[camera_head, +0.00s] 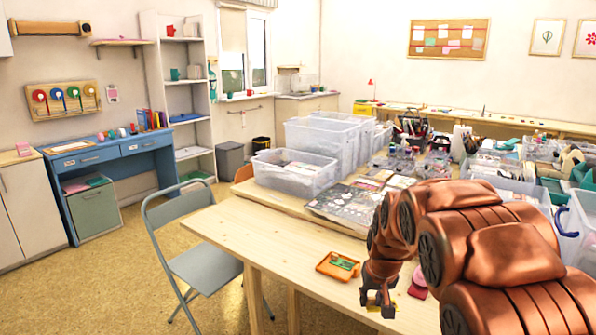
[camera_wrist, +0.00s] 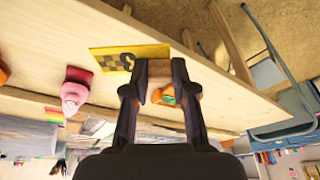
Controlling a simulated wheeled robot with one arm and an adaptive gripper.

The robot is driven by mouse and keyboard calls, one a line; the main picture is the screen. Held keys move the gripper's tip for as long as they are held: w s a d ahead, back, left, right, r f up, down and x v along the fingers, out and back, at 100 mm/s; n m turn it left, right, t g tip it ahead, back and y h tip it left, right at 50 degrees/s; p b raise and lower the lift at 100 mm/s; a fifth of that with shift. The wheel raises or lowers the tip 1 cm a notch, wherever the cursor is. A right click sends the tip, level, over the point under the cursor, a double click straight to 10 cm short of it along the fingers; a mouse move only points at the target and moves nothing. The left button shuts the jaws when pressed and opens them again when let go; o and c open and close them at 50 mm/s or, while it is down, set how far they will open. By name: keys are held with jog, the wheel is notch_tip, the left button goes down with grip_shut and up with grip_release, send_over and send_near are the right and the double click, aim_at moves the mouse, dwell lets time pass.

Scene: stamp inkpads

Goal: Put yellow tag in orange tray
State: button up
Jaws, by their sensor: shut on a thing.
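The yellow tag (camera_wrist: 112,58) has a dark checkered mark and a dark character on it. My gripper (camera_wrist: 160,68) is shut on it at the fingertips, and the tag sticks out to the left in the wrist view. In the head view my gripper (camera_head: 378,304) is at the front of the wooden table, with a little yellow showing between its fingers. The orange tray (camera_head: 322,267) lies on the table to the left of and beyond my gripper, with a green piece (camera_head: 344,263) in it. Part of the tray shows between my fingers in the wrist view.
A pink stamp (camera_wrist: 74,94) with a red pad lies on the table beside my gripper. Clear plastic bins (camera_head: 293,178) and a printed mat (camera_head: 345,207) stand farther back. A grey folding chair (camera_head: 203,268) is by the left edge. The table left of the tray is bare.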

aim_at(372, 299)
jog(key=p+v, duration=0.4)
jog(key=p, duration=0.5)
jog(key=s+p, duration=0.1)
jog(key=shift+d+r+p, duration=0.15)
jog(key=shift+r+p, duration=0.2)
jog(key=shift+r, duration=0.05)
